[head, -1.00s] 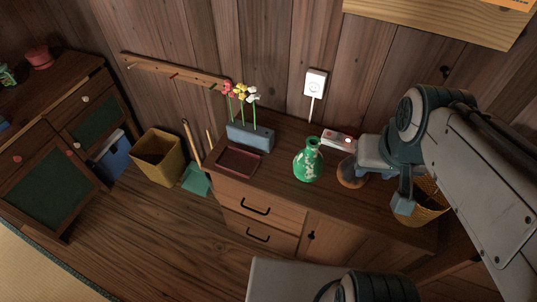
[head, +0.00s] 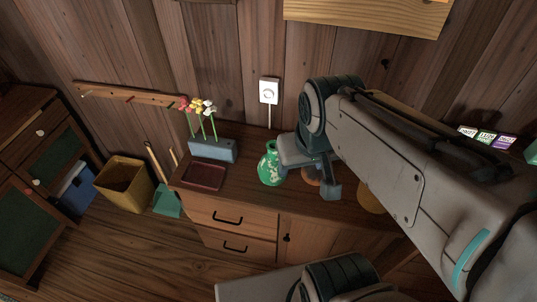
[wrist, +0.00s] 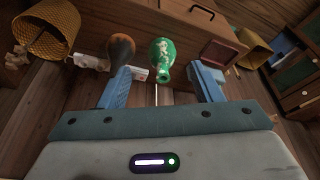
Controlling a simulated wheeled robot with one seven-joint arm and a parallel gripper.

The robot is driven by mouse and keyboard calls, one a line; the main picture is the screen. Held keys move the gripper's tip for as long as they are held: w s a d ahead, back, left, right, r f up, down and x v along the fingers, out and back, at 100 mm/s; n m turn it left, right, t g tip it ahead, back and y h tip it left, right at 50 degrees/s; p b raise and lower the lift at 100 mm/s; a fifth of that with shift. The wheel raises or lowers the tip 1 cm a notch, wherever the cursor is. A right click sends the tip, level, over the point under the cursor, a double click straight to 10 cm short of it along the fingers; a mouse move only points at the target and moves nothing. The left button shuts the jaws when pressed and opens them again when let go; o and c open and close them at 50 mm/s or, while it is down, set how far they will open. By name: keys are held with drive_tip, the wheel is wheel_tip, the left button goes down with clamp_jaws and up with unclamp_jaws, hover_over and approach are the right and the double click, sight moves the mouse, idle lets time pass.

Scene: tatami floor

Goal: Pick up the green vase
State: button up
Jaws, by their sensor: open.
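The green vase (head: 269,166) with a pale pattern stands upright on the wooden cabinet top (head: 240,155) in the head view. My gripper (head: 300,172) is just to the right of the vase there, and its near parts cover some of the cabinet top. In the wrist view the vase (wrist: 162,55) shows between the two blue fingers of my gripper (wrist: 163,85), beyond their tips and apart from them. The fingers are wide apart with nothing between them.
A dark red tray (head: 205,176) and a blue planter with flowers (head: 212,150) stand left of the vase. A brown rounded object (wrist: 121,47) stands close to one finger in the wrist view. A woven basket (wrist: 52,28) is farther left there.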

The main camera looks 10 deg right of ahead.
drive_tip(key=o, duration=0.7)
drive_tip(key=shift+w, duration=0.1)
drive_tip(key=n+g+h+b, duration=0.2)
drive_tip(key=n+g+b, duration=0.1)
drive_tip(key=n+b, duration=1.35)
hover_over(274, 154)
drive_tip(key=w+a, duration=0.2)
drive_tip(key=shift+n, duration=0.25)
drive_tip(key=f, duration=1.2)
drive_tip(key=shift+s+f, duration=0.2)
drive_tip(key=shift+s, duration=0.05)
drive_tip(key=shift+w+d+f+g, duration=0.1)
drive_tip(key=shift+w+f+g, duration=0.05)
drive_tip(key=shift+f+g, duration=0.15)
drive_tip(key=f, duration=0.4)
drive_tip(key=d+f, duration=0.1)
drive_tip(key=f, duration=0.3)
drive_tip(key=d+f+b, duration=0.1)
drive_tip(key=f, duration=0.4)
drive_tip(key=shift+d, duration=0.15)
